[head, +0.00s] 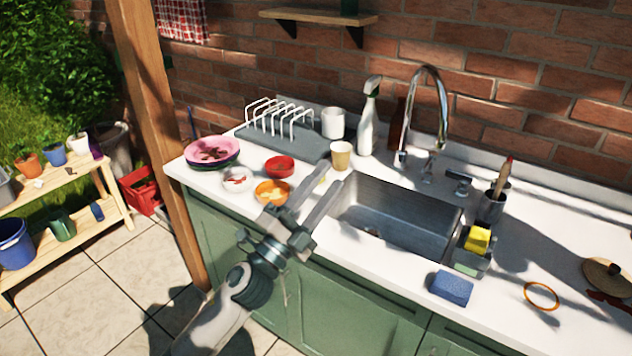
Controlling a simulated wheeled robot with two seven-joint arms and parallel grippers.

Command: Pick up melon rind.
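I cannot make out the melon rind for certain. A small yellow-green piece (322,180) shows between my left gripper's fingers, near their tips, on or above the white counter; it may be the rind. My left gripper (326,179) reaches in from the bottom over the counter's front edge, left of the sink. Its two fingers are apart, and I see nothing clamped between them. The fingers partly cover the counter beside an orange bowl (270,189) with yellowish contents. My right gripper is not in view.
Around the gripper stand a red bowl (279,167), a white dish (237,180) with red scraps, stacked pink plates (211,151) and a tan cup (341,156). A dish rack (280,140) is behind. The sink (395,222) is right. A blue sponge (452,288) lies in front.

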